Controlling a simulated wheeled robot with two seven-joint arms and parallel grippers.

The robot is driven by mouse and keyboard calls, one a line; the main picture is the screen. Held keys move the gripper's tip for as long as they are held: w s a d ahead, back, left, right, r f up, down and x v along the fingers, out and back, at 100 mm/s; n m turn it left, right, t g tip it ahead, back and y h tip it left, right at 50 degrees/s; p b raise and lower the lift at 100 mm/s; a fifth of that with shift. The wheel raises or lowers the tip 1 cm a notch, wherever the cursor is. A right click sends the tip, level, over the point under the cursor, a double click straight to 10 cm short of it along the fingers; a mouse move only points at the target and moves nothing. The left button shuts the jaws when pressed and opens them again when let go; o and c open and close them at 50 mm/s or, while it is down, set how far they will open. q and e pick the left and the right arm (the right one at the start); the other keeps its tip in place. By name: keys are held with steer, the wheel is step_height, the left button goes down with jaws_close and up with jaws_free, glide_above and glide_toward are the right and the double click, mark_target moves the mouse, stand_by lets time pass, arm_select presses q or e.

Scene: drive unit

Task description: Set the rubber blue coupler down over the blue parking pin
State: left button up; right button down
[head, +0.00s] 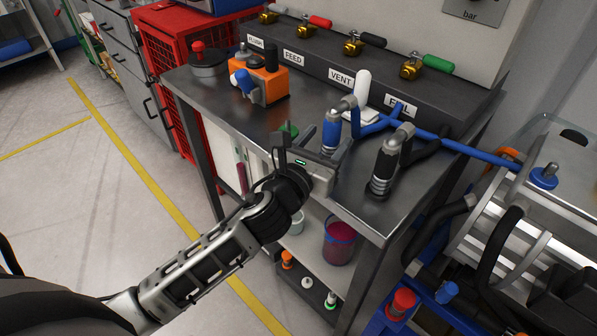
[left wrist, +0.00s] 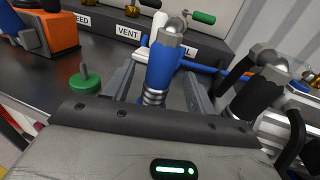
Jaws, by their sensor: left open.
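The blue coupler (head: 331,132) stands upright near the bench's front edge, with a grey metal elbow on top and a ringed metal collar below. It also shows in the left wrist view (left wrist: 164,68), between the fingers of my left gripper (left wrist: 155,92). My left gripper (head: 312,152) is open around the coupler's lower part; I cannot tell whether the fingers touch it. What is under the collar is hidden. A blue disc with a short upright pin (head: 544,177), seemingly the blue parking pin, is on the unit at the right. My right gripper is not in view.
A black coupler (head: 384,168) stands close right of the blue one. A blue hose (head: 455,146) runs right across the bench. A green disc with a pin (left wrist: 86,82) is left of my gripper. An orange box (head: 262,80) and valve manifold (head: 330,62) stand behind.

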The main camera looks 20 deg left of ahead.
arm_select(q)
steer(key=s+b, duration=0.1)
steer(key=s, duration=1)
steer(key=s+d+f+n+g, duration=0.1)
steer(key=s+f+n+g, duration=0.2)
steer(key=f+n, duration=0.7)
steer(key=s+d+f+n+g+h, duration=0.1)
steer(key=s+f+n+g, duration=0.3)
steer(key=f+n, duration=0.7)
steer(key=s+n, duration=0.2)
steer(key=n, duration=1.1)
steer(key=shift+s+g+h, duration=0.2)
steer(key=shift+g+h, duration=0.1)
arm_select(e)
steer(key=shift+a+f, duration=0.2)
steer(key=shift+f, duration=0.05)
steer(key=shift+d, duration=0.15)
